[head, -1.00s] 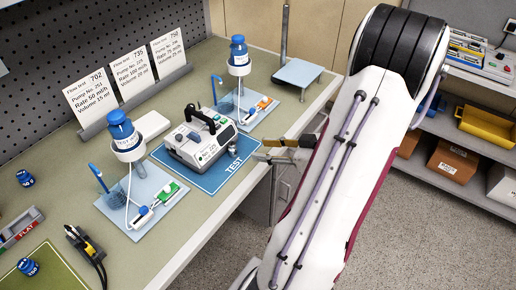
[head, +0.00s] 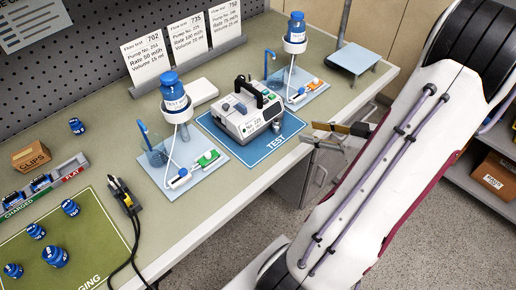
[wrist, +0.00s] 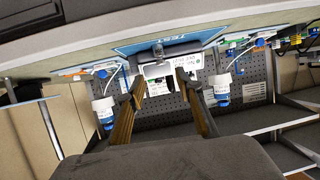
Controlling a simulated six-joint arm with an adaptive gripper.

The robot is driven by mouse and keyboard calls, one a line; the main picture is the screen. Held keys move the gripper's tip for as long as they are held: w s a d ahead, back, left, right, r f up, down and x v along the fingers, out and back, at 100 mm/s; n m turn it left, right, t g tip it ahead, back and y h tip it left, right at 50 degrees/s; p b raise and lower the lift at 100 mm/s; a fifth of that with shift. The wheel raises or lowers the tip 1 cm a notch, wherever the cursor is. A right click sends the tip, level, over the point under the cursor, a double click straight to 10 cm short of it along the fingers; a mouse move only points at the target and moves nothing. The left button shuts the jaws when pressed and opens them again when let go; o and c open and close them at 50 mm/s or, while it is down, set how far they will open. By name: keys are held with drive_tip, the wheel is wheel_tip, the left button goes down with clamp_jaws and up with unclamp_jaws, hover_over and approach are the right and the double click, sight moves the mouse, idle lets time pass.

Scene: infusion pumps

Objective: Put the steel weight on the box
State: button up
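A small steel piece, which looks like the steel weight (head: 276,126), stands on the blue TEST mat (head: 240,148) by the front right corner of the white pump (head: 245,112). My gripper (head: 316,131) is to the right of it, beyond the bench's front edge, apart from it. In the wrist view the two brown fingers of my gripper (wrist: 160,82) are spread with nothing held, and the pump shows between them. A small cardboard box marked CLIPS (head: 31,156) sits at the bench's left. Which box the task means I cannot tell.
Bottle stands (head: 172,100) flank the pump. A cable tool (head: 125,195), a charged/flat rack (head: 45,190) and a green mat (head: 90,245) with blue bottles lie to the left. Another brown box (head: 495,175) is on the right shelf. Bare bench lies before the mats.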

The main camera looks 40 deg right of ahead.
drive_tip(key=shift+w, duration=0.1)
drive_tip(key=w+d+r+g+h, duration=0.3)
drive_tip(key=w+r+h, duration=0.35)
drive_tip(key=w, duration=0.35)
drive_tip(key=w+a+r+m+g+h, duration=0.1)
drive_tip(key=w+a+r+g+h, duration=0.15)
drive_tip(key=a+r, duration=0.5)
drive_tip(key=s+a+g+y, duration=0.1)
drive_tip(key=s+a+y, duration=0.2)
drive_tip(key=s+a, duration=0.4)
drive_tip(key=s+a+g+y, duration=0.1)
drive_tip(key=s+a+y, duration=0.3)
drive_tip(key=a, duration=1.8)
drive_tip(key=s, duration=0.2)
drive_tip(key=shift+s+a+r+y, duration=0.3)
drive_tip(key=shift+s+a, duration=0.1)
